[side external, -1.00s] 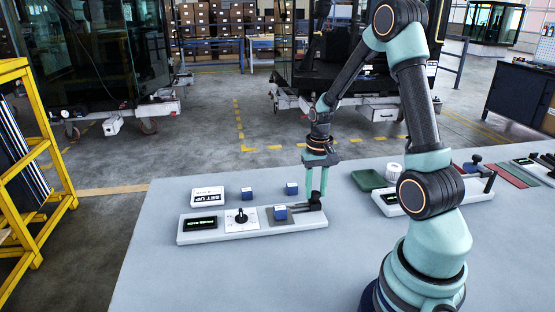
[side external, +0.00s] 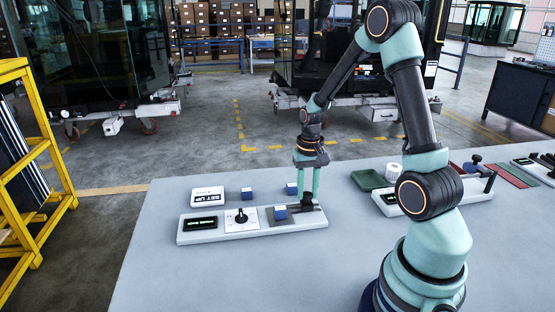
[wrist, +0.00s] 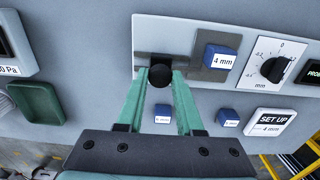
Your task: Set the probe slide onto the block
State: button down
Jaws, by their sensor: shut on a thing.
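The probe slide (side external: 318,207) is a dark bar at the right end of the white fixture (side external: 207,235); its round black knob (wrist: 160,76) shows in the wrist view. My gripper (side external: 308,196) points down over the slide, and its green fingers (wrist: 159,85) are shut on the knob from both sides. The blue block (side external: 280,213), labelled 4 mm on its white top (wrist: 222,60), stands on a grey plate (wrist: 205,73) beside the slide. The slide's tip lies close to the block; I cannot tell whether they touch.
A dial (side external: 241,217) and a dark display (side external: 201,224) sit on the fixture, left of the block. Two more blue blocks (side external: 247,193) (side external: 291,188) and a SET UP 4 mm card (side external: 207,197) lie behind it. A green tray (side external: 368,180) is to the right. The table's front is clear.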

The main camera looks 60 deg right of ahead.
aim_at(297, 210)
jog(key=shift+w+a, duration=0.95)
jog(key=shift+w, duration=0.1)
jog(key=c, duration=0.5)
grip_release()
jog(key=shift+c, duration=0.2)
jog(key=shift+r, duration=0.15)
notch_tip(297, 210, up, 12)
